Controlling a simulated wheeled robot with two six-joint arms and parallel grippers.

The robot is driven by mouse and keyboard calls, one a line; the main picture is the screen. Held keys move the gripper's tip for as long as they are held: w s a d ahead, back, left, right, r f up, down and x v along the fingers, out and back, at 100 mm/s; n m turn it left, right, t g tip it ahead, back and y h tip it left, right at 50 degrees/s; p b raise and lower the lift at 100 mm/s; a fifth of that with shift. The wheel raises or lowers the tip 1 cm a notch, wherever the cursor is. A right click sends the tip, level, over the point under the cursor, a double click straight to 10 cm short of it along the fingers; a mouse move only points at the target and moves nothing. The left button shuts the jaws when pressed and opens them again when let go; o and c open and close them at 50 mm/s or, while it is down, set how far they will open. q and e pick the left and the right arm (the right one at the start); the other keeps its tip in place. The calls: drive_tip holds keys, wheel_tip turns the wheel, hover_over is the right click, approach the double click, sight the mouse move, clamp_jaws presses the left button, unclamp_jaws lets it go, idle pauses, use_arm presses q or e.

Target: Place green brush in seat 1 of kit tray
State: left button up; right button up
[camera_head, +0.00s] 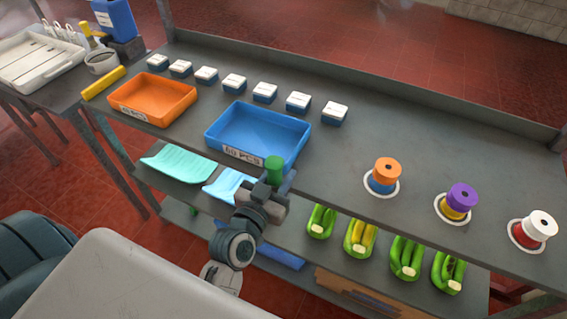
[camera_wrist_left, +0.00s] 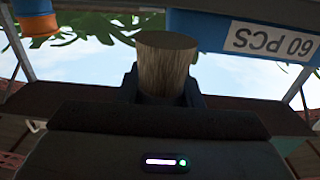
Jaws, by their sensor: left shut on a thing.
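My left gripper (camera_head: 273,183) is shut on an upright green cylindrical piece (camera_head: 274,167), which I take to be the green brush. It stands just in front of the blue tray's near right corner, and I cannot tell its exact height. In the left wrist view the held piece (camera_wrist_left: 167,65) looks wood-brown, between the dark fingers. The blue tray (camera_head: 214,133), labelled 60 PCS, looks empty; it also shows in the wrist view (camera_wrist_left: 240,35). An orange tray (camera_head: 122,107) sits left of it. I cannot tell which tray is the kit tray, and no seat numbers are readable.
Several white-topped blue boxes (camera_head: 235,83) line the back of the bench. Two-coloured spools, such as the orange-topped one (camera_head: 387,169), stand at the right. Green holders (camera_head: 320,221) and turquoise pieces (camera_head: 180,165) lie on the lower shelf. The bench's middle right is clear.

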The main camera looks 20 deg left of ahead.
use_arm(q)
drive_tip(key=w+d+r+m+g+h, duration=0.2)
drive_tip(key=w+d+m+g+h, duration=0.2)
drive_tip(key=d+m+g+h, duration=0.1)
drive_tip(key=w+d+r+m+g+h, duration=0.3)
drive_tip(key=d+m+h, duration=0.4)
drive_tip(key=d+h, duration=0.3)
drive_tip(key=shift+w+d+r+g, duration=0.35)
drive_tip(key=shift+w+d+g, duration=0.55)
drive_tip(key=shift+w+d, duration=0.2)
drive_tip(key=shift+s, duration=0.1)
